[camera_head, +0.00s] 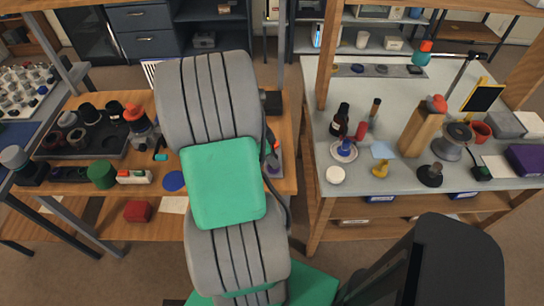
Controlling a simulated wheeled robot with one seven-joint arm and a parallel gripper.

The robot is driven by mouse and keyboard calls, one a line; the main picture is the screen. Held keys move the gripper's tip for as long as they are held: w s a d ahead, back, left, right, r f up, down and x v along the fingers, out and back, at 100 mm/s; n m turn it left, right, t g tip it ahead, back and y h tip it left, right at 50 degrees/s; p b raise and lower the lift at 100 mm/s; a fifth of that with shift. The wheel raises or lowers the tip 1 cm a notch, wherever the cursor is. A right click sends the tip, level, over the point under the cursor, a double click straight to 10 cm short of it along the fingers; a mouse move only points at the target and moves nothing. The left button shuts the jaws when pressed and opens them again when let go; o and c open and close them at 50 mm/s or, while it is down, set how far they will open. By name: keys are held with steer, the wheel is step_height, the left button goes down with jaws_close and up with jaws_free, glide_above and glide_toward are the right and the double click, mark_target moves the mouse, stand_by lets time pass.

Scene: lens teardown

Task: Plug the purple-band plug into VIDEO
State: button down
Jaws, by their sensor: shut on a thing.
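My arm's grey and green links fill the middle of the view and hide much of the left wooden bench. My gripper does not show; it is hidden behind the arm or out of view. I cannot make out the purple-band plug or a socket marked VIDEO. A dark cable (287,205) hangs along the right side of my arm. A small panel-like item (276,160) with a bit of orange and purple shows partly at the arm's right edge, on the bench's right end; its details are too small to tell.
The right table (400,195) carries bottles, a wooden block (420,132) and a purple box (526,158). A floor gap separates them.

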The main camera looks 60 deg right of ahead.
steer(key=shift+r, duration=0.35)
steer(key=shift+r+p, duration=1.45)
steer(key=shift+r, duration=0.75)
